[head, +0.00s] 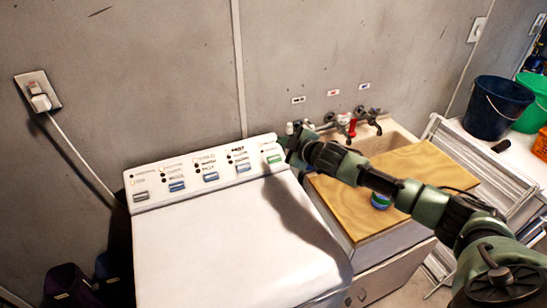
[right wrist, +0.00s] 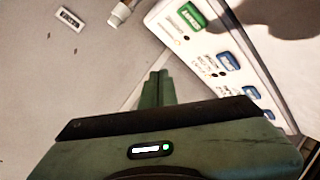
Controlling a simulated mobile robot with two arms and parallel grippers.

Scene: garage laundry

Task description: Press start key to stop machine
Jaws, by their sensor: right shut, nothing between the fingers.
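The white washing machine (head: 235,235) stands in the middle of the head view, with a control panel (head: 160,172) along its back edge. The green start key (head: 274,159) is at the panel's right end, beyond a row of blue keys. In the right wrist view the green key (right wrist: 188,15) is at the top, above and to the right of my fingertips. My right gripper (head: 288,146) is at the panel's right end, close to the green key. In the wrist view its fingers (right wrist: 158,76) are shut and empty, apart from the key. My left gripper is out of view.
A sink (head: 405,138) with taps (head: 345,122) and a wooden board (head: 430,165) is right of the machine. A dark bucket (head: 497,103) and a green bucket (head: 532,100) stand further right. A plugged cord (head: 70,145) hangs on the left wall.

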